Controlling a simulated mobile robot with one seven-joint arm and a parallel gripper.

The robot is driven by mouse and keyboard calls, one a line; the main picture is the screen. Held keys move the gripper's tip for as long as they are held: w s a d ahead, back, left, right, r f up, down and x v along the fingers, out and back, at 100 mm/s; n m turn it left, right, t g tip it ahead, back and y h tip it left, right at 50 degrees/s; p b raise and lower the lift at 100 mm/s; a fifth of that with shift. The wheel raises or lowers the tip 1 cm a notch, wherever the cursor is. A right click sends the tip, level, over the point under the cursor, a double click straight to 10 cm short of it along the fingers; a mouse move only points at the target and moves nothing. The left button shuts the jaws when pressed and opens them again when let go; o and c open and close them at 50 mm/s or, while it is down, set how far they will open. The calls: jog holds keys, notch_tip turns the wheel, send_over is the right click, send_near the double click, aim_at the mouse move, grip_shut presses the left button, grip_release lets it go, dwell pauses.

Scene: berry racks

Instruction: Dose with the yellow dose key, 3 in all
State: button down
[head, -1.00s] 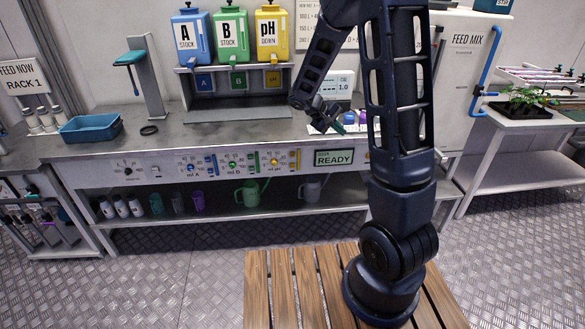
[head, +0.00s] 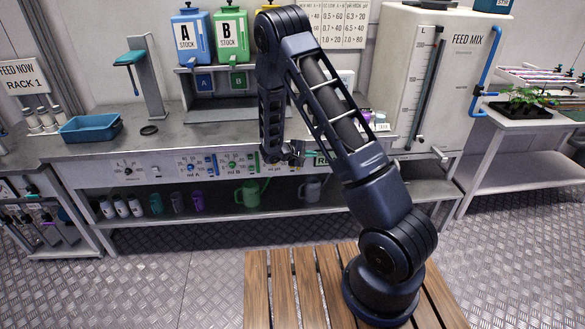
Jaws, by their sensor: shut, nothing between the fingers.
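The yellow dose key on the front panel of the bench is hidden behind my arm and gripper. My gripper (head: 296,156) is in front of the panel, at about the key's place. It is shut and holds nothing. Whether it touches the key cannot be told. To the left on the panel are the blue dose key (head: 191,169) and the green dose key (head: 233,165). Of the yellow pH down container (head: 268,9), only a bit of the top shows. The green display (head: 323,159) is partly covered by my arm.
The blue A stock container (head: 190,40) and green B stock container (head: 230,40) stand on the rack. A blue tray (head: 90,128) is at the left of the bench. A green watering can (head: 248,193) and grey watering can (head: 311,188) stand on the lower shelf.

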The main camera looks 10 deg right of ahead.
jog(key=w+a+f+n+t+y, duration=0.1)
jog(key=a+f+n+t, duration=0.1)
jog(key=f, duration=0.6)
jog(key=w+a+f+n+t, duration=0.1)
jog(key=a+f+n+t, duration=0.2)
jog(key=f, duration=0.6)
jog(key=a, duration=0.2)
jog(key=shift+a+n+y, duration=0.3)
jog(key=shift+n+y, duration=0.1)
jog(key=shift+w, duration=0.15)
jog(key=shift+w, duration=4.4)
jog(key=shift+w, duration=0.85)
jog(key=shift+s, duration=0.9)
jog(key=shift+s, duration=0.1)
jog(key=shift+s, duration=2.4)
